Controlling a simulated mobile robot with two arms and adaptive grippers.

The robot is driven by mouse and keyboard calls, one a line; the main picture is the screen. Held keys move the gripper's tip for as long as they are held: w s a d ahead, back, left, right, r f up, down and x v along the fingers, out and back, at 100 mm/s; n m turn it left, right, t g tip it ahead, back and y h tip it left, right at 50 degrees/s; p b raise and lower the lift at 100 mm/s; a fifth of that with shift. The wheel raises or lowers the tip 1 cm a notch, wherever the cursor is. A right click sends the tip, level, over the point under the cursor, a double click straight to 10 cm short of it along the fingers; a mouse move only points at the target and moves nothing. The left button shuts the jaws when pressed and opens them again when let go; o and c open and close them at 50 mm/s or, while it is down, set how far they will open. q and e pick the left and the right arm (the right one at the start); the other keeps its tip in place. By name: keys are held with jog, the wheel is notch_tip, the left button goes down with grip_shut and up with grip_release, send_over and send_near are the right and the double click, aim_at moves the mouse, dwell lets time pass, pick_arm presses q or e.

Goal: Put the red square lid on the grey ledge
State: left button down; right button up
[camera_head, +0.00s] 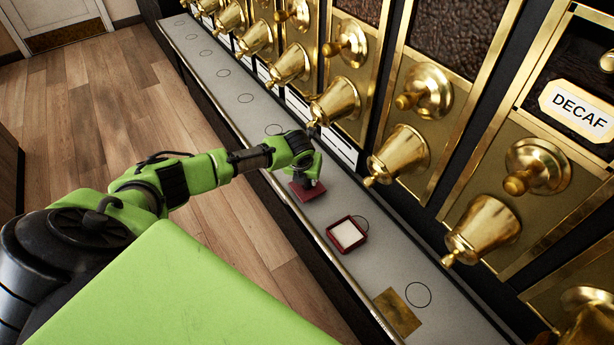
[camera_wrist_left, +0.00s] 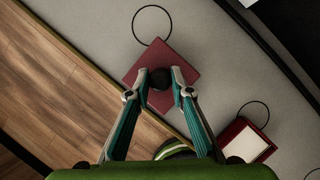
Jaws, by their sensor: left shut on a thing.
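The red square lid (camera_head: 307,190) is at the front part of the grey ledge (camera_head: 205,60), below my left gripper (camera_head: 305,177). In the left wrist view the lid (camera_wrist_left: 178,58) has a dark round knob (camera_wrist_left: 160,97), and my left gripper (camera_wrist_left: 160,80) is shut on that knob. One corner of the lid reaches toward the ledge's front edge. I cannot tell whether the lid touches the ledge or hangs just above it. My right gripper is not in view.
A red square box (camera_head: 346,234) with a pale inside stands on the ledge, right of the lid. A brass plate (camera_head: 397,312) lies farther right. Brass dispenser spouts (camera_head: 338,101) line the wall behind the ledge. Black circles mark the ledge. Wooden floor (camera_head: 100,110) lies in front.

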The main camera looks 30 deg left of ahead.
pick_arm(q)
jog(key=shift+f+b, duration=0.3)
jog(key=shift+f, duration=0.3)
dwell(0.5)
jog(key=c, duration=1.7)
grip_release()
jog(key=v, duration=1.2)
